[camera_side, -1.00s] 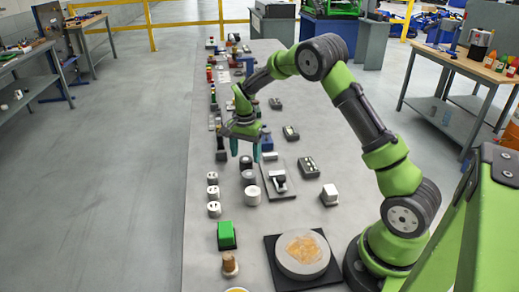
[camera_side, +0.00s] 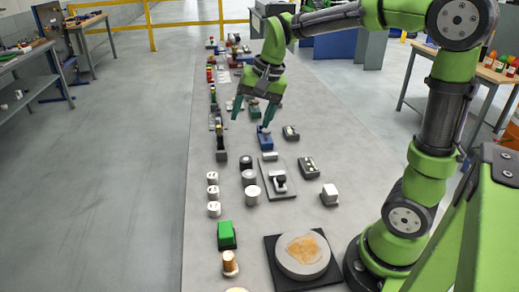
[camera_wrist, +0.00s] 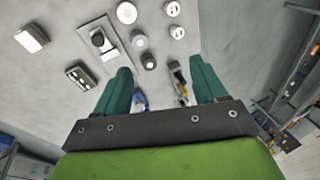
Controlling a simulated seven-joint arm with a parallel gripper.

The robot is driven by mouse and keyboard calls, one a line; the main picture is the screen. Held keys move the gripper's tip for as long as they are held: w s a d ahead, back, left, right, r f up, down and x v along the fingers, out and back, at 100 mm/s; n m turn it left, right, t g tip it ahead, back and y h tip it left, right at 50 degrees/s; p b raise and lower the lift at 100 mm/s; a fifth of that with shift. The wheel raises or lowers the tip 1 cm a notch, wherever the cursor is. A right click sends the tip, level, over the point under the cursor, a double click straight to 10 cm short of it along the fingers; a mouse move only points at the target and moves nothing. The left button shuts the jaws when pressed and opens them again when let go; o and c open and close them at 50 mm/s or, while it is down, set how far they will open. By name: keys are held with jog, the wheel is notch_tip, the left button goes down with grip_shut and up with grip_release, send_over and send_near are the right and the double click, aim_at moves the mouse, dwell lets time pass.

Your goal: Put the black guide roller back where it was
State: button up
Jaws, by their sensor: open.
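A dark, short cylinder with a pale centre, seemingly the black guide roller (camera_side: 246,162), stands upright at the far end of a short row of cylinders on the grey table. It also shows in the wrist view (camera_wrist: 148,61). A grey cylinder (camera_side: 248,178) and a larger white one (camera_side: 252,196) stand nearer in that row. My gripper (camera_side: 250,119) is open and empty, raised above the table beyond the row, fingers pointing down.
A plate with a black-and-white fixture (camera_side: 278,180) lies right of the row. White socket-like pieces (camera_side: 213,192) stand left. A blue device (camera_side: 265,141) is near my fingertips. A round disc on a black base (camera_side: 302,254) and a green block (camera_side: 226,235) are nearer.

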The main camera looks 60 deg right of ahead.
jog(key=s+a+n+t, duration=0.2)
jog(key=s+a+n, duration=0.1)
jog(key=s, duration=0.4)
jog(key=s+a+n+t, duration=0.1)
jog(key=s+a+n, duration=0.2)
jog(key=s, duration=0.4)
jog(key=shift+s+a+r+t+y, duration=0.25)
jog(key=shift+a+t+y, duration=0.15)
jog(key=shift+a, duration=0.25)
